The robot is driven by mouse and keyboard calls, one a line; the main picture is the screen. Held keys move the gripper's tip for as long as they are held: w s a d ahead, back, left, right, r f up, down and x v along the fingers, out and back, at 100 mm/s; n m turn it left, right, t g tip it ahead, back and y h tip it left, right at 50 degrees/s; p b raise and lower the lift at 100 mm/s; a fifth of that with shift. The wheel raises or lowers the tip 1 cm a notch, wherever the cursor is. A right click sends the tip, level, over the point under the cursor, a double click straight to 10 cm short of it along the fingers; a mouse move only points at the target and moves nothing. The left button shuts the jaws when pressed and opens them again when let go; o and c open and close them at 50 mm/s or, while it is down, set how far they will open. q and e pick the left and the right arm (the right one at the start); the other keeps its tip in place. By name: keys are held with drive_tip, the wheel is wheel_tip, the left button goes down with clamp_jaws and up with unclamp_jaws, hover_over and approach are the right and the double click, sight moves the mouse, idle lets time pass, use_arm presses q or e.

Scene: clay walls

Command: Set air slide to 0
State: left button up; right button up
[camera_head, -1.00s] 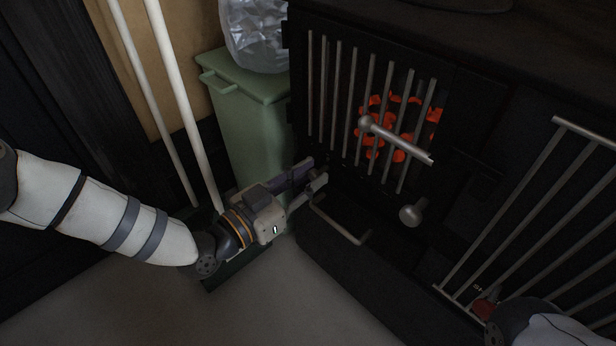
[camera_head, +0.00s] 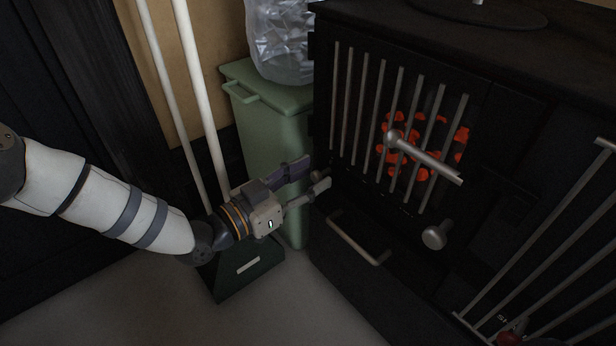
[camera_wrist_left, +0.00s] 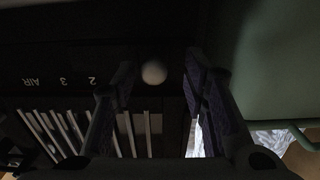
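The air slide shows in the left wrist view as a pale round knob (camera_wrist_left: 154,73) on the dark stove front. Upside-down marks "AIR", "3" and "2" (camera_wrist_left: 92,80) run to its left; any further marks are hidden behind a finger, so I cannot tell its exact setting. My left gripper (camera_head: 319,173) is open at the lower left edge of the black stove (camera_head: 490,130). In the wrist view its two fingers (camera_wrist_left: 157,82) stand on either side of the knob, with gaps visible; I cannot tell the depth between them. My right gripper is not in view.
The stove door has a bar grille (camera_head: 405,120), glowing coals (camera_head: 460,135), a lever handle (camera_head: 425,157) and a round knob (camera_head: 434,237). A drawer handle (camera_head: 352,240) sits below. A green bin (camera_head: 265,125) with a clear bag (camera_head: 280,40) stands close left. Pale floor is free in front.

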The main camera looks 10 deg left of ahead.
use_arm(q)
drive_tip(key=v, duration=1.2)
